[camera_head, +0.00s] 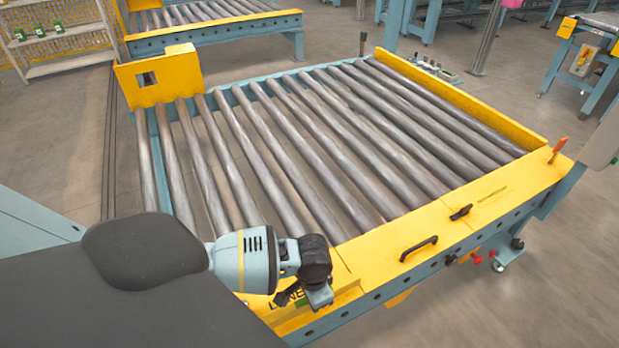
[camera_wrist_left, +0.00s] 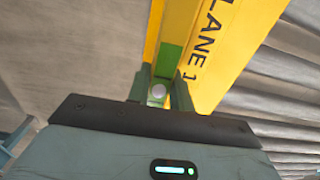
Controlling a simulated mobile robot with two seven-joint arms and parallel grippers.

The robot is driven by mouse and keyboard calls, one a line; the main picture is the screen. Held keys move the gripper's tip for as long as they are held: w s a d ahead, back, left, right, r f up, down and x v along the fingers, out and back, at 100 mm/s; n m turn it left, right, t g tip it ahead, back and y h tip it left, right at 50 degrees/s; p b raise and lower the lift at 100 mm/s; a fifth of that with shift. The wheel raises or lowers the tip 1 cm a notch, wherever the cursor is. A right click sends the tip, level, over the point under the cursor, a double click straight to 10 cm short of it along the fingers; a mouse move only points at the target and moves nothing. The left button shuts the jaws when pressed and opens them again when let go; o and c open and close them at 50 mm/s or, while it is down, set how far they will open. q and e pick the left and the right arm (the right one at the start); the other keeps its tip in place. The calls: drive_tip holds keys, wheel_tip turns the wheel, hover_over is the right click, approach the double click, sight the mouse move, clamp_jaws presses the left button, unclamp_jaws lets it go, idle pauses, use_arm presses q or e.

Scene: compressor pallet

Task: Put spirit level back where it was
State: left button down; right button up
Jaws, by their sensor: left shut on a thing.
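My left gripper (camera_head: 305,297) is at the near left corner of the roller conveyor, over the yellow edge plate marked LANE. It is shut on a narrow green piece, which I take to be the spirit level (camera_wrist_left: 171,58). In the left wrist view, the piece runs out from between the fingers (camera_wrist_left: 160,92) beside the yellow LANE 1 plate (camera_wrist_left: 222,50). In the head view the wrist hides most of the piece. I cannot tell whether it touches the plate. My right gripper is not in view.
The roller bed (camera_head: 290,150) is bare. A black handle (camera_head: 418,248), a black knob (camera_head: 460,212) and an orange-handled tool (camera_head: 557,150) are on the near yellow edge. A yellow block (camera_head: 158,76) stands at the far left corner. Shelves (camera_head: 55,40) stand behind.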

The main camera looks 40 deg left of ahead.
use_arm(q)
drive_tip(key=f, duration=0.3)
drive_tip(key=shift+s+a+f+b, duration=0.15)
drive_tip(key=shift+s+a+b, duration=0.1)
drive_tip(key=shift+b, duration=0.15)
drive_tip(key=shift+w+f, duration=0.1)
drive_tip(key=shift+f, duration=0.05)
drive_tip(key=c, duration=1.3)
unclamp_jaws()
drive_tip(key=shift+f, duration=0.1)
drive_tip(key=shift+c, duration=0.2)
drive_tip(key=shift+o, duration=0.4)
